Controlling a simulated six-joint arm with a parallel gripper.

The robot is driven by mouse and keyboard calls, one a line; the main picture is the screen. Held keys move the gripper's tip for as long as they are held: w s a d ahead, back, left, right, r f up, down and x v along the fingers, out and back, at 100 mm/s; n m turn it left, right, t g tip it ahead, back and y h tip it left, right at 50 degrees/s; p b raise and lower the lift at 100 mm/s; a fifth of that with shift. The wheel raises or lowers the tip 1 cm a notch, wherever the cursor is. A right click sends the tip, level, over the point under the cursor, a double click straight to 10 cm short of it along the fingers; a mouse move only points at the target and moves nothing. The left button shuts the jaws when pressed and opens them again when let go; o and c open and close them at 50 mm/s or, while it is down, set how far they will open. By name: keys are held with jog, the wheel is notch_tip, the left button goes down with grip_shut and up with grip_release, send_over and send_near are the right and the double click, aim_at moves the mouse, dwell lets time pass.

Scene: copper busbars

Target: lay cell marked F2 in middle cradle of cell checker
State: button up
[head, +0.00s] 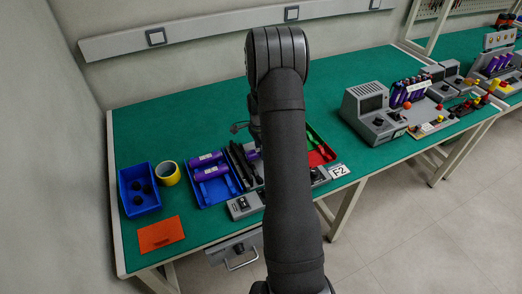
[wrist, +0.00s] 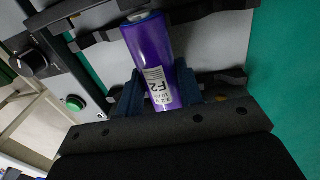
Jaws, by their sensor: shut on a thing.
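In the wrist view, a purple cell (wrist: 148,48) with a white label reading F2 lies between the two dark blue fingers of my gripper (wrist: 158,92). The gripper is shut on it. The cell's silver end points toward the top of the picture. Below it is the cell checker, with a pale grey plate (wrist: 224,45), dark notched cradle strips, a black knob (wrist: 32,63) and a green button (wrist: 73,103). The cell's far end overlaps a dark strip; I cannot tell whether it touches. In the head view my arm hides the gripper and most of the checker.
In the head view, a blue tray (head: 222,187) holds purple cells, left of black rails (head: 240,166). A blue bin (head: 139,205), yellow cup (head: 168,172) and orange sheet (head: 160,234) are farther left. An F2 card (head: 338,171) is right of my arm. The back of the green table is clear.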

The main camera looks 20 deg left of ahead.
jog(key=shift+f, duration=0.75)
jog(key=shift+f, duration=0.15)
dwell(0.3)
jog(key=o, duration=1.2)
jog(key=shift+c, duration=0.2)
jog(key=shift+r, duration=3.5)
jog(key=shift+f, duration=0.1)
